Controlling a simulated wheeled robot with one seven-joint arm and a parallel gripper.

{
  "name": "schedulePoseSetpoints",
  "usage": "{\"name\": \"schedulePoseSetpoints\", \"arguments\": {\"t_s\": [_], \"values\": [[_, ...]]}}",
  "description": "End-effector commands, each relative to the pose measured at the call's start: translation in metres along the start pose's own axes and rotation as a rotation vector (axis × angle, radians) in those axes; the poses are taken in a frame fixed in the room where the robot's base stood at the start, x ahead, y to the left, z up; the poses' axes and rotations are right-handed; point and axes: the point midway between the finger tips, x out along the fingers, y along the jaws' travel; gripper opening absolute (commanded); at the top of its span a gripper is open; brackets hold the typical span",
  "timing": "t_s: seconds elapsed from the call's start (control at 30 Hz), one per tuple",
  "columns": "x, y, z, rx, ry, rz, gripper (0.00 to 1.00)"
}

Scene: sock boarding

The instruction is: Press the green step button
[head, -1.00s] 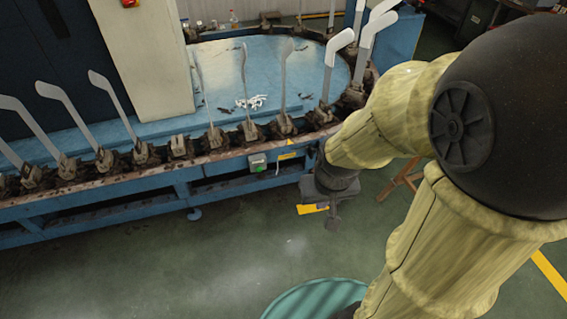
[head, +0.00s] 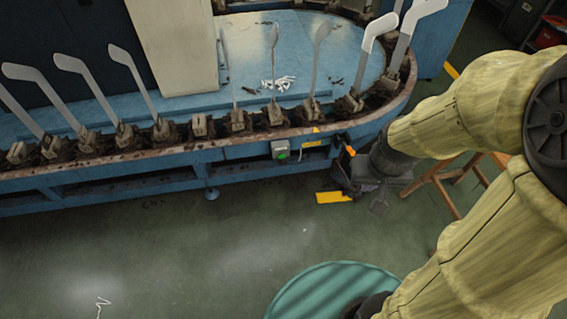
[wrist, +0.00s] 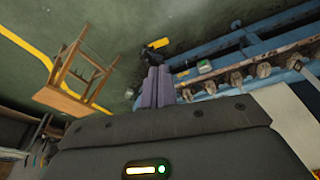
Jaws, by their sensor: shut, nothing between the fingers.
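The green step button (head: 282,155) is a small round green knob on a pale grey box fixed to the front rail of the blue machine. The box also shows in the wrist view (wrist: 205,67), to the right of my fingers. My gripper (head: 378,207) hangs in front of the machine's right end, to the right of the button and apart from it. In the wrist view its two grey-purple fingers (wrist: 157,82) are together with nothing between them.
The blue machine (head: 235,152) carries several upright pale sock boards (head: 130,75) along its edge. A wooden stool (head: 440,185) stands right of my gripper. A teal round drum top (head: 325,290) is at the front.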

Motion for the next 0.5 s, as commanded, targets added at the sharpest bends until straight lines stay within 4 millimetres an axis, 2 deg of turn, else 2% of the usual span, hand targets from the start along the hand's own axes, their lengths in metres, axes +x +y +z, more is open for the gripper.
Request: {"name": "schedulePoseSetpoints", "arguments": {"t_s": [0.17,0.5], "values": [[0.057,0.001,-0.019,-0.135,0.038,0.010,0.00],[0.207,0.000,-0.081,-0.628,0.167,0.137,0.00]]}}
